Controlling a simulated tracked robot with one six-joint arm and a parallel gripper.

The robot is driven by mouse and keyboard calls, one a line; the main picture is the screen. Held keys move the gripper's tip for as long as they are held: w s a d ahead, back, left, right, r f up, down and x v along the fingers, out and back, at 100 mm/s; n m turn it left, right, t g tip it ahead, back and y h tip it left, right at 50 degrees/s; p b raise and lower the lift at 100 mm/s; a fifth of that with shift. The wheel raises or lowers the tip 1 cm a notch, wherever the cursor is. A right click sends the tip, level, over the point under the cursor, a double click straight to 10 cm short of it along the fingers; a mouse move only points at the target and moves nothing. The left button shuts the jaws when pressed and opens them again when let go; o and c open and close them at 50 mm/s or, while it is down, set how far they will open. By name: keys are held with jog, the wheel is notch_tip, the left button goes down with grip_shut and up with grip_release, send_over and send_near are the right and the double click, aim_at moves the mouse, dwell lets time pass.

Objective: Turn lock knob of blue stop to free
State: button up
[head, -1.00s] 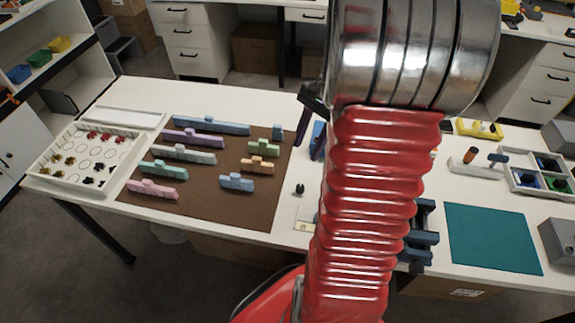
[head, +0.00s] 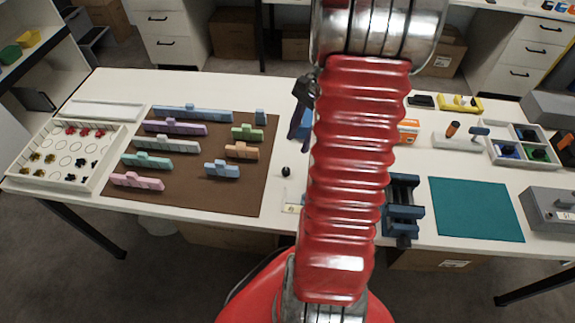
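No part can be clearly made out as the blue stop's lock knob. A blue piece (head: 307,124) shows partly beside my arm, mostly hidden behind it; I cannot tell if it is the stop. A small black knob-like piece (head: 286,171) stands on the white table left of my arm. My gripper (head: 299,122) shows only as dark finger parts at the arm's left edge, over the table, close to the blue piece in the picture. The arm hides the rest, so its opening and any contact are not visible.
A brown mat (head: 240,197) with several coloured blocks and a white tray (head: 22,174) lie left. A dark blue fixture (head: 404,214) stands right of my arm, beside a teal mat (head: 475,208). A grey divided bin (head: 497,160) and grey box (head: 545,210) stand further right.

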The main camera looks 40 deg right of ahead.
aim_at(286, 170)
jog(key=x, duration=1)
jog(key=shift+a+f, duration=0.2)
jog(key=shift+f, duration=0.15)
jog(key=shift+c, duration=0.6)
grip_shut()
